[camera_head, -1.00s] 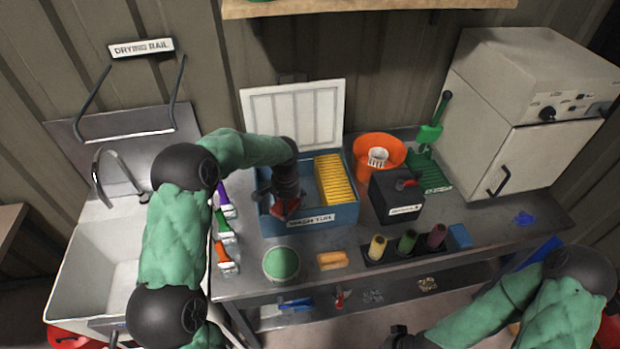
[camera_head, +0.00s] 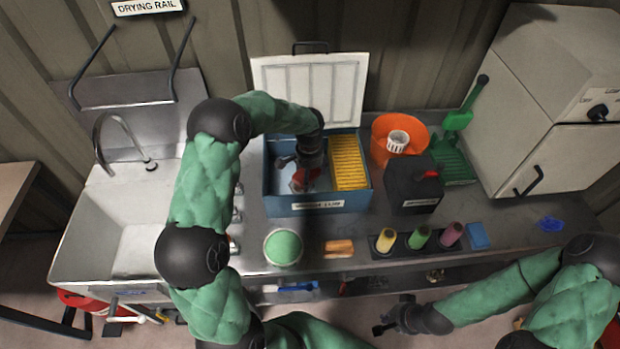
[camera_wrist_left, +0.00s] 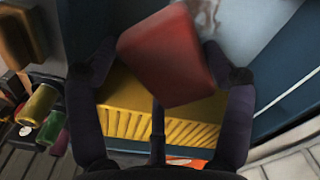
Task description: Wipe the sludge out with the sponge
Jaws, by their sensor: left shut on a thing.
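The blue wash tub (camera_head: 282,209) stands on the bench with its white lid (camera_head: 308,90) open behind it. My left gripper (camera_head: 303,178) reaches down into the left part of the tub. It is shut on a red block-shaped sponge, which shows large between the fingers in the left wrist view (camera_wrist_left: 170,55). A brownish smear of sludge (camera_wrist_left: 207,14) shows on the pale tub surface beyond the sponge. I cannot tell whether the sponge touches the tub floor. My right gripper (camera_head: 388,325) is low in front of the bench, away from the tub; its jaw opening is unclear.
A yellow ribbed insert (camera_head: 349,165) fills the tub's right side. A black box (camera_head: 412,192) and an orange bucket (camera_head: 386,134) stand close on the right. A green round-topped tub (camera_head: 283,247), an orange block (camera_head: 339,248) and several coloured rolls line the front. A sink (camera_head: 85,240) is left.

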